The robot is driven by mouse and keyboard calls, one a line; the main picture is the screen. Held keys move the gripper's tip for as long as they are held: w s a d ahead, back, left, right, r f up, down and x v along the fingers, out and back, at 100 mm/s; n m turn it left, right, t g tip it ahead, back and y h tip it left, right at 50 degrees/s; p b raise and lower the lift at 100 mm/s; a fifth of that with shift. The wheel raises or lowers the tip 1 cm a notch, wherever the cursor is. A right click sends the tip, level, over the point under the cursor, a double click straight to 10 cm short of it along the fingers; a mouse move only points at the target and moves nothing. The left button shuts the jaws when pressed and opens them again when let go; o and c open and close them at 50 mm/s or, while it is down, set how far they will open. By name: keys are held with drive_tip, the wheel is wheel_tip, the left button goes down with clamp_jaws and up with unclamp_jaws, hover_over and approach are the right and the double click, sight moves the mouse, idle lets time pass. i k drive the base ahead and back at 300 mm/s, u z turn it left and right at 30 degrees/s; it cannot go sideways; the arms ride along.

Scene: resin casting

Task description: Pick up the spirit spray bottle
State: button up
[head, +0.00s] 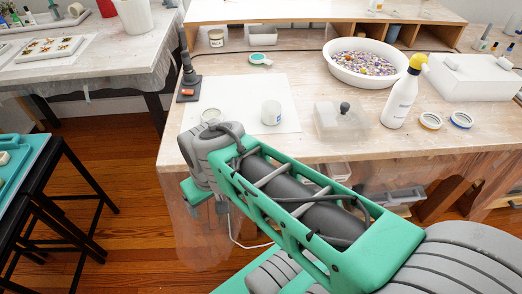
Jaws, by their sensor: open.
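The spirit spray bottle (400,101), white with a yellow spray head, stands upright on the right part of the wooden workbench (290,88). My arm reaches from the lower right toward the bench's front left corner. My gripper (212,204) hangs at the arm's end, just off that corner and below the bench top. It is open, partly hidden by my wrist, with nothing seen in it. It is well to the left of the bottle and apart from it.
A clear lidded box (341,122) stands left of the bottle, two rolls of tape (461,119) right of it, and a white basin (367,61) of colourful bits behind it. A small cup (271,112) stands on a white sheet (232,95). A black stand (188,80) rises at the left edge.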

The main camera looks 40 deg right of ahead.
sight(403, 93)
drive_tip(key=z, duration=2.1)
